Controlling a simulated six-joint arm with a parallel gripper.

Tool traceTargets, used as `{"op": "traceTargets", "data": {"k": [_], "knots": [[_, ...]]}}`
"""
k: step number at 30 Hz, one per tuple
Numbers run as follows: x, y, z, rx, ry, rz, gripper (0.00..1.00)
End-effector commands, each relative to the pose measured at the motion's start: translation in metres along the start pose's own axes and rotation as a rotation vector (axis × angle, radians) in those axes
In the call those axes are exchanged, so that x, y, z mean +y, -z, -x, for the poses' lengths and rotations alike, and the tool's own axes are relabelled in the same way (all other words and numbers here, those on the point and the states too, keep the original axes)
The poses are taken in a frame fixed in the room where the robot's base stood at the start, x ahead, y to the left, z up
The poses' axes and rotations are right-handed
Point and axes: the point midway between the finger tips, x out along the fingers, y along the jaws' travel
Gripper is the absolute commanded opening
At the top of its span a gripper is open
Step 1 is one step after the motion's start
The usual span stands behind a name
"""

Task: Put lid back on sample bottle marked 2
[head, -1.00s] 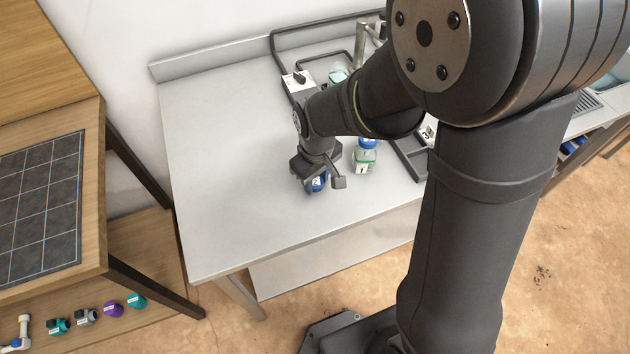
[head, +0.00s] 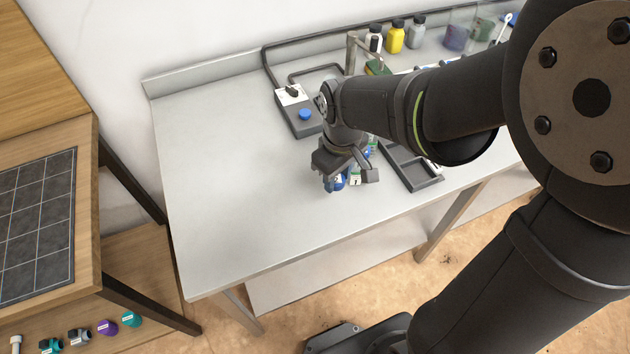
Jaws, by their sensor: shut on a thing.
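My gripper (head: 347,180) is over the front middle of the grey bench, shut on a blue lid (head: 338,182). The lid has a white mark; its number is too small to read surely now. A bottle with a white label (head: 355,177) stands just behind and right of the lid, mostly hidden by my gripper. I cannot tell whether the lid touches it. No open bottle marked 2 can be made out; my arm covers much of the bench to the right.
A grey device with a blue round top piece (head: 305,114) stands behind my gripper. A dark tray (head: 416,168) lies to the right. Several bottles, including a yellow one (head: 396,38), line the back. The bench's left half (head: 225,170) is clear.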

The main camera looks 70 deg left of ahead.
Motion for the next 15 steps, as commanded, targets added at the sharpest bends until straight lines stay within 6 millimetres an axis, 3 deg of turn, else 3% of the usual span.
{"op": "traceTargets", "data": {"k": [6,15], "knots": [[0.025,-0.032,0.024,0.002,-0.001,-0.004,0.15],[0.052,-0.046,0.032,-0.001,0.001,-0.047,0.15]]}}
